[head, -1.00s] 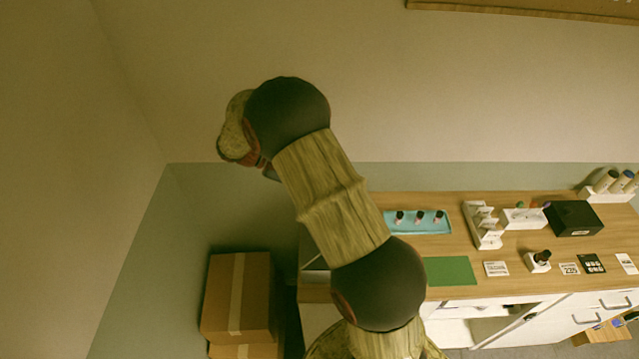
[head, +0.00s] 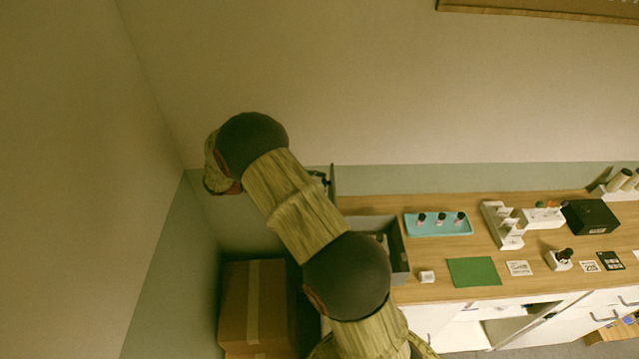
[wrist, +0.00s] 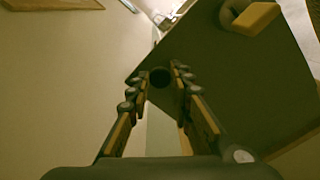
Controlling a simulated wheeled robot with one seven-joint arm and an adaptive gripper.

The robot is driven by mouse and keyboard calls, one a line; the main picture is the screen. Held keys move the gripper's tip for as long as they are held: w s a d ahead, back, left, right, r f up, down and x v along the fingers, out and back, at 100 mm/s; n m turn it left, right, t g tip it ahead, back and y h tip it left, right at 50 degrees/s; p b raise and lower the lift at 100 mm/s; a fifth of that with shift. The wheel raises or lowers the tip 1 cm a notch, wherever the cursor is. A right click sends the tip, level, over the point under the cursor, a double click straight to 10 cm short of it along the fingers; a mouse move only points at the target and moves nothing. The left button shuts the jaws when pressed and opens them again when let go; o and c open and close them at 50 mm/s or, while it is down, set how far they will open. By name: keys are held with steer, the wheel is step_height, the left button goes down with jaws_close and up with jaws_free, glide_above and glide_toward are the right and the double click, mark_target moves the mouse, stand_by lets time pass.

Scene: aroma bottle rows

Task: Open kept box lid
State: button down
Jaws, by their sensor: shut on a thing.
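The grey box (head: 399,258) stands on the left end of the wooden counter, partly behind my arm. Its open top shows a dark inside. A thin dark panel, seemingly its lid (head: 334,185), stands upright at the box's left side. In the wrist view the lid (wrist: 235,95) is a large dark tilted panel, with a round dark knob (wrist: 160,77) between my fingertips. My gripper (wrist: 158,80) is shut on the knob. In the head view my gripper (head: 321,179) is mostly hidden behind my arm, beside the lid.
White racks (head: 510,241) and a black box (head: 590,216) stand further right. Cardboard boxes (head: 235,310) are on the floor at left.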

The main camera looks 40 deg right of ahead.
steer(key=shift+w+a+f+g+h, duration=0.2)
steer(key=shift+w+a, duration=0.1)
steer(key=shift+a, duration=0.1)
steer(key=shift+w+a+f+g+h, duration=0.1)
steer(key=shift+w+a+h, duration=0.1)
steer(key=shift+w+a, duration=0.15)
steer(key=c, duration=1.7)
jaws_free()
steer(key=shift+o, duration=0.6)
steer(key=shift+r, duration=0.1)
